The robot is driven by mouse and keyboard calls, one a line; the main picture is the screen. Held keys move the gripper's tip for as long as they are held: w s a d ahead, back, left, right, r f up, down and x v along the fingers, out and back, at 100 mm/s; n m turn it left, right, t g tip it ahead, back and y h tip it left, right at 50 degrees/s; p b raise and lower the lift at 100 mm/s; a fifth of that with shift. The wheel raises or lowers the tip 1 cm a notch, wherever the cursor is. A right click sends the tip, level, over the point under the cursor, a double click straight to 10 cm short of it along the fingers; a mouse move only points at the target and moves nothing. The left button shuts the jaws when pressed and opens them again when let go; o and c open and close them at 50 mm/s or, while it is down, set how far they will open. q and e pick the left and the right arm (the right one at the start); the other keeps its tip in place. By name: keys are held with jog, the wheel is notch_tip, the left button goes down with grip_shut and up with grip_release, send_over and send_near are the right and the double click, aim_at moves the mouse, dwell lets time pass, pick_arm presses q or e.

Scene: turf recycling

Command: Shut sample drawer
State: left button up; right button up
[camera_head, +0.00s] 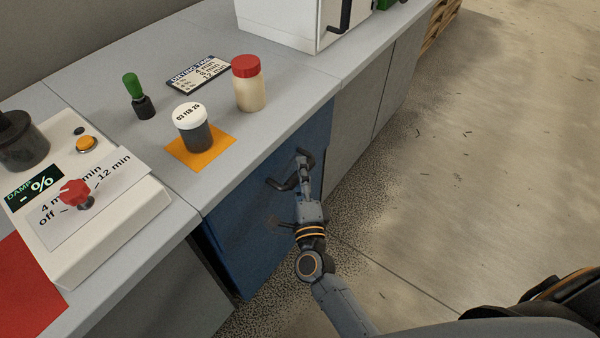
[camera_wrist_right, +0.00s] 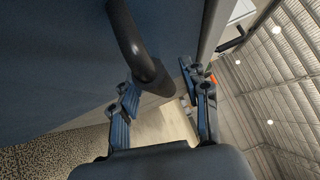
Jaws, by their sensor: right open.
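The blue drawer front (camera_head: 240,235) is below the grey counter and carries a dark bar handle (camera_head: 280,186). I cannot tell from this angle whether the front is flush or slightly out. My right gripper (camera_head: 302,168) is at the handle. In the right wrist view its two fingers (camera_wrist_right: 158,82) are apart, with the end of the handle (camera_wrist_right: 130,40) reaching down between them from the blue front (camera_wrist_right: 50,60). I see no clear contact with the handle. My left gripper is not in view.
A white cabinet (camera_head: 285,22) is farther back. The floor (camera_head: 450,180) to the right is clear.

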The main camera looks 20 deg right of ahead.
jog(key=shift+s, duration=0.1)
jog(key=s+a+f, duration=0.1)
jog(key=s, duration=1)
jog(key=shift+s+a+f, duration=0.25)
jog(key=shift+s+f, duration=0.05)
